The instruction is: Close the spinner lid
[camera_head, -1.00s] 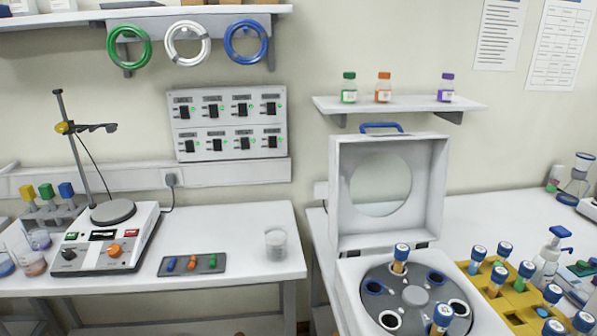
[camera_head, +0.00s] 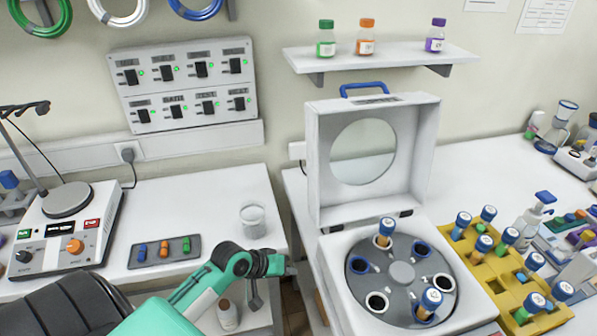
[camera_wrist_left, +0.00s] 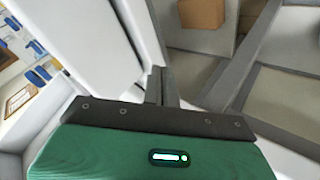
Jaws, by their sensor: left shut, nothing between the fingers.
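The spinner (camera_head: 335,262) is a white box with a grey rotor (camera_head: 402,272) and stands on the right-hand table. Its white lid (camera_head: 426,150) stands open, upright at the back edge, with a round window and a blue handle (camera_head: 364,89) on top. Two blue-capped tubes (camera_head: 385,234) sit in the rotor, and its other visible holes look empty. My left gripper (camera_head: 288,267) is shut and empty, left of the spinner and apart from it, near the gap between the tables. Its fingers also show in the left wrist view (camera_wrist_left: 155,86). My right gripper is out of view.
A yellow rack (camera_head: 470,262) of capped tubes stands right of the spinner. A wall shelf (camera_head: 380,57) with small bottles is above the lid. A beaker (camera_head: 253,221) and a hot plate (camera_head: 66,228) stand on the left table.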

